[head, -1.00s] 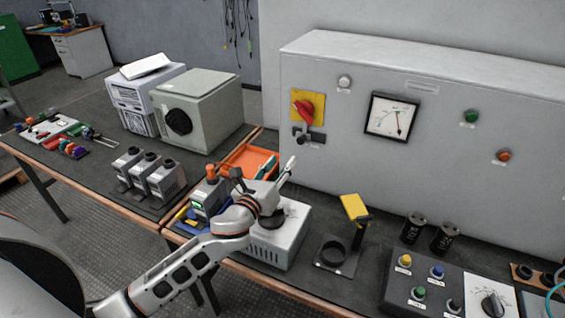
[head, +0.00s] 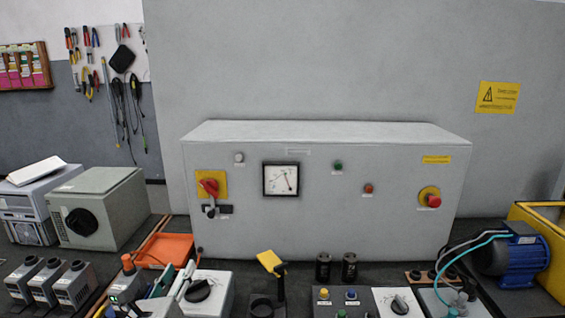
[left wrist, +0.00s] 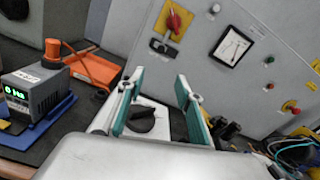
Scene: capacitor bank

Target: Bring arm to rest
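My left gripper (head: 172,283) shows at the bottom edge of the head view, low and left of centre, in front of the grey cabinet (head: 340,215). In the left wrist view my left gripper (left wrist: 160,80) has its two teal-padded fingers spread apart, with nothing between them. A white box with a black knob (left wrist: 145,120) lies beyond and partly behind the fingers. The same box (head: 215,290) shows just right of the gripper in the head view. Most of my left arm is out of the head view. I do not see my right gripper.
An orange tray (head: 167,250) and a meter with a green display (left wrist: 35,95) stand left of the gripper. A yellow-headed stand (head: 271,262), two black cylinders and a control panel are to the right. A blue motor (head: 512,258) stands at far right.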

